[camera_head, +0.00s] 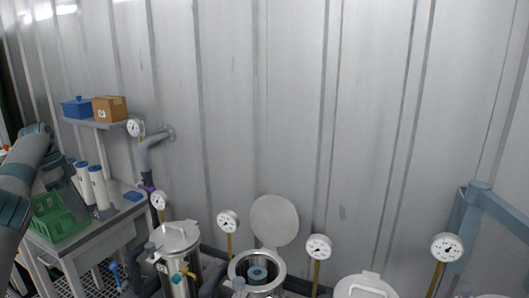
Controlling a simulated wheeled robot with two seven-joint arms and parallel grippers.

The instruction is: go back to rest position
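My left arm comes in at the left edge, rises and bends down. Its dark gripper (82,203) hangs beside the green crate (62,232) on the side table, in front of the white cylinders (97,186). Its fingers are too small and dark to tell whether they are open or shut. My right gripper is not in view. The middle steel vessel (257,284) has its round lid (274,220) raised, and a blue-centred part shows inside. The left vessel (178,262) and the right vessel (364,287) have their lids on.
A shelf holds a blue bin (77,107) and a cardboard box (110,109). Pressure gauges, such as the one at right (447,247), stand around the vessels. A blue-grey frame (470,225) is at the right. The wall (300,110) behind is bare.

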